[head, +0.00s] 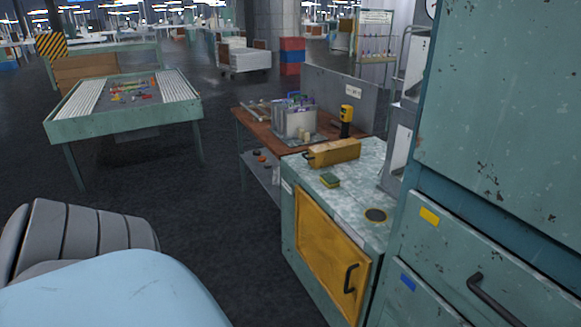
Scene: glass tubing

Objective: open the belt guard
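A yellow panel (331,257), which looks like the belt guard, covers the front of a green cabinet (371,300). It has a black bar handle (350,278) near its right edge. The panel appears shut, flush in its frame. A yellow box-shaped cover (334,152) with a dark handle at its left end sits on the cabinet's worn top. Neither of my grippers is in view, so I cannot see whether they are open or shut.
A tall green cabinet with drawers (482,266) stands close on the right. A brown workbench (256,124) adjoins behind.

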